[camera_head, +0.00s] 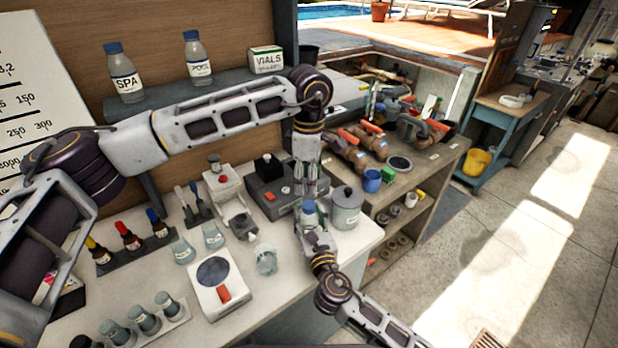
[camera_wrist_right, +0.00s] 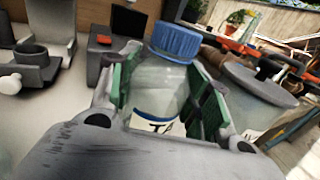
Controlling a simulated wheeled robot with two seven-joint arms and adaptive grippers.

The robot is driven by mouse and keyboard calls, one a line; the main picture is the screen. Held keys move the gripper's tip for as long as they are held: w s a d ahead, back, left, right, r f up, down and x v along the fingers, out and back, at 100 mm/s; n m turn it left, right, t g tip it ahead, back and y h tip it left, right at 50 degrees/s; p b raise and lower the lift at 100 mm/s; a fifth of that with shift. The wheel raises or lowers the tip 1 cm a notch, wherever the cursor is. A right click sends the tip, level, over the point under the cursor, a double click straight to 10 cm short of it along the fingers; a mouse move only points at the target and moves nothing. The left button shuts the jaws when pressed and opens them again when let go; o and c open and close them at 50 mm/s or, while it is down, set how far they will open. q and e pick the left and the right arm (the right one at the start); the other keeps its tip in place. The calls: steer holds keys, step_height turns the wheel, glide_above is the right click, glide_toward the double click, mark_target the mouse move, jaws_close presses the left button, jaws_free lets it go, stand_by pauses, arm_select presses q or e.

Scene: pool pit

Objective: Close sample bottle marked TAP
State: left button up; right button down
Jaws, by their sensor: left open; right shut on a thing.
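The TAP sample bottle stands between the green-padded fingers of my right gripper (camera_wrist_right: 168,95), which is shut on its body. It is clear, with a blue cap (camera_wrist_right: 174,42) on top and a white label (camera_wrist_right: 155,123) showing part of its lettering. Whether the cap is tight cannot be told. In the head view the bottle's top (camera_head: 309,207) shows near the counter's right part, with my right gripper (camera_head: 314,235) around it from the front. My left gripper (camera_head: 311,183) points down, open, just above the cap; its fingertips are small and partly hidden.
A grey lidded pot (camera_head: 346,208) stands close to the right of the bottle. A grey device (camera_head: 275,187) is behind left, a glass beaker (camera_head: 265,260) and a scale (camera_head: 217,283) to the left. SPA (camera_head: 123,75) and POOL (camera_head: 197,62) bottles stand on the shelf.

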mark_target(309, 204)
arm_select(q)
steer(key=n, duration=1.3)
steer(key=shift+d+n, duration=0.1)
steer(key=shift+n, duration=0.3)
steer(key=shift+f, duration=0.15)
stand_by(0.3)
steer(key=shift+f, duration=3.85)
steer(key=shift+c, duration=0.2)
steer(key=c, duration=1)
steer(key=shift+c, duration=0.2)
